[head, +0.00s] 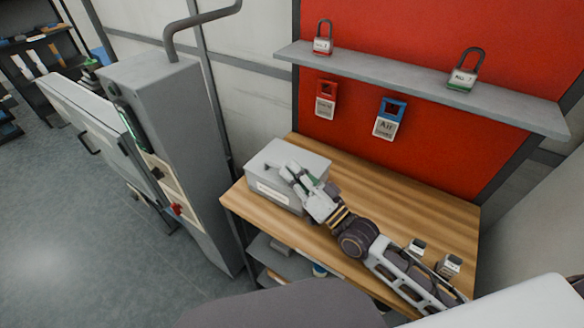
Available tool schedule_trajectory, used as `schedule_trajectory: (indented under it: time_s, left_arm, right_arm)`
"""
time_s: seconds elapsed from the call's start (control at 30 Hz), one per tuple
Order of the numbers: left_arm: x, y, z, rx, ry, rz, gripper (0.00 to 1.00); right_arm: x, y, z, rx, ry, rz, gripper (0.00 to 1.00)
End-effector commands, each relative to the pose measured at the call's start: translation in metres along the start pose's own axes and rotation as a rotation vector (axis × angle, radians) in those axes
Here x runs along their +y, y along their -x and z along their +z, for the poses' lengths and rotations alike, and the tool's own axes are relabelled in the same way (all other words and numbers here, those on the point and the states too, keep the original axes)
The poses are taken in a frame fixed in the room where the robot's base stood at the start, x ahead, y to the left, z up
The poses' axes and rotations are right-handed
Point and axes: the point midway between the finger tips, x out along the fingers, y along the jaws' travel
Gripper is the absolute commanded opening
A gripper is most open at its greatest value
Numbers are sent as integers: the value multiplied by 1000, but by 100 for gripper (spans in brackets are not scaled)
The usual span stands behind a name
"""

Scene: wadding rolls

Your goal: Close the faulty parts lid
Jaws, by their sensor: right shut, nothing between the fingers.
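A grey box with a white label on its front, the faulty parts box (274,192), stands at the left end of the wooden table. Its flat grey lid (283,155) appears to lie down over the top. My right gripper (291,172) is shut and empty, with its fingertips at the lid's right part. I cannot tell whether the fingers touch the lid. The gripper and wrist hide part of the box's right side. My left gripper is not in view.
Two small padlock-like items (450,265) sit at the table's right end. A grey shelf (420,92) on the red wall panel holds two padlocks, with tags hanging below. A tall grey cabinet (170,130) stands left of the table. The table's back middle is clear.

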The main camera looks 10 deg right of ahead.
Motion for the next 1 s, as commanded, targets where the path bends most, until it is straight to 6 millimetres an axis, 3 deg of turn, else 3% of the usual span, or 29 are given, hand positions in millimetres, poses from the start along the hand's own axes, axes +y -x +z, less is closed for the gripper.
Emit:
schedule_trajectory:
  time_s: [0.3,0.57,1.0]
  left_arm:
    - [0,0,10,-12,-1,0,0]
    - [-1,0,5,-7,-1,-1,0]
    - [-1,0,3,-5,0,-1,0]
  right_arm:
    - [0,0,0,0,0,0,0]
    - [0,4,0,-1,1,1,0]
    - [0,32,0,-2,1,1,0]
